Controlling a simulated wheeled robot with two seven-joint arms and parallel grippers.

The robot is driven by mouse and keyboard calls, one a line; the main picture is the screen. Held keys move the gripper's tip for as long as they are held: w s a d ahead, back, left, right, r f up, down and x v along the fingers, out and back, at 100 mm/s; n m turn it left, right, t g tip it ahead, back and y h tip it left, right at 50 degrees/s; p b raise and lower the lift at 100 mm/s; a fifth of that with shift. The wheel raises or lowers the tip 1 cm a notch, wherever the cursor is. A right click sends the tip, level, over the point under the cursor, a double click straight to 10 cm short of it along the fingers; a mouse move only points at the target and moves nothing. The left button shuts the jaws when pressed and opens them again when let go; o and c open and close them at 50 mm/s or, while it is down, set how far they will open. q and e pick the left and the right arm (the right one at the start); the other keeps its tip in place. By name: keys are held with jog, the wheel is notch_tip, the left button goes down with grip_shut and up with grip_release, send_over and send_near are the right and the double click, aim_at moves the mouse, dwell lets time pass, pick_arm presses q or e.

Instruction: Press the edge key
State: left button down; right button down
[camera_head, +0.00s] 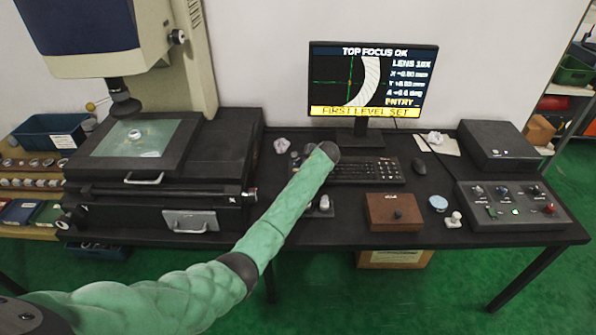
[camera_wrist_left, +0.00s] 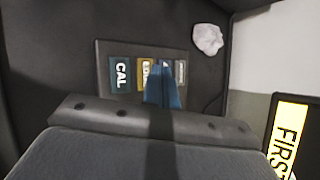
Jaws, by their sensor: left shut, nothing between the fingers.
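A small key panel (camera_wrist_left: 104,48) shows in the left wrist view, with a row of coloured keys. A teal key reads CAL (camera_wrist_left: 120,74). Beside it is a yellow key (camera_wrist_left: 144,66), likely the edge key, its lettering partly hidden by my fingers. Further keys to the right are partly covered, with a grey one (camera_wrist_left: 181,72) at the end. My left gripper (camera_wrist_left: 162,72) is shut and empty, its blue fingertips over the row just right of the yellow key's middle. I cannot tell whether they touch. In the head view my arm mostly hides the panel.
The monitor (camera_head: 368,80) reads TOP FOCUS OK and FIRST LEVEL SET. A keyboard (camera_head: 368,170) lies right of my arm. A brown box (camera_head: 393,213), a control box (camera_head: 512,206) and a measuring machine (camera_head: 150,150) stand on the table. Crumpled white paper (camera_wrist_left: 207,39) lies near the panel.

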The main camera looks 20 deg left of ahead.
pick_arm(q)
jog(key=shift+f, duration=0.1)
dwell(0.7)
jog(key=shift+f, duration=0.3)
jog(key=shift+f, duration=0.35)
dwell(0.9)
jog(key=shift+p, duration=0.3)
jog(key=shift+r+p, duration=0.75)
jog(key=shift+p, duration=0.1)
jog(key=shift+r, duration=0.1)
jog(key=shift+r+p, duration=2.45)
